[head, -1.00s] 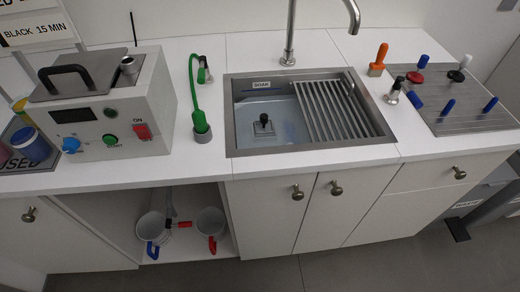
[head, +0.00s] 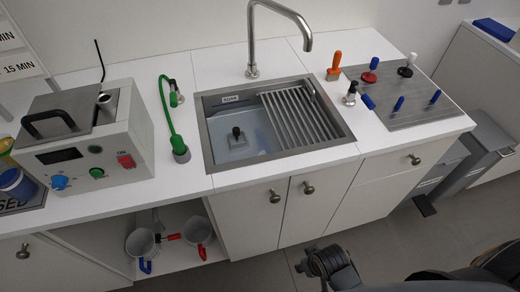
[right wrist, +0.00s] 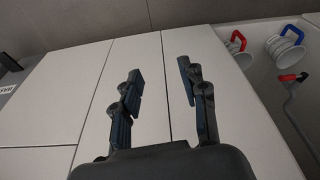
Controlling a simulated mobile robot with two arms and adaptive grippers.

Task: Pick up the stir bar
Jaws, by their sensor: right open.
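I cannot tell for sure which object is the stir bar. A rod-like tool with a red and black handle lies in the open shelf under the counter; its handle (head: 170,237) shows between two pale vessels, and it also shows at the right of the right wrist view (right wrist: 291,78). My right gripper (right wrist: 160,73) is open and empty, in front of the white cabinet doors, left of the shelf in that view. Part of my right arm shows at the bottom of the head view. My left gripper is out of view.
Pale vessels with a blue handle (head: 145,267) and a red handle (head: 202,252) flank the tool. Above are a grey control box (head: 100,145), a green hose (head: 170,122), a sink (head: 206,135) and a steel panel (head: 430,105) with blue-handled items. Door knobs (head: 308,188) stick out.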

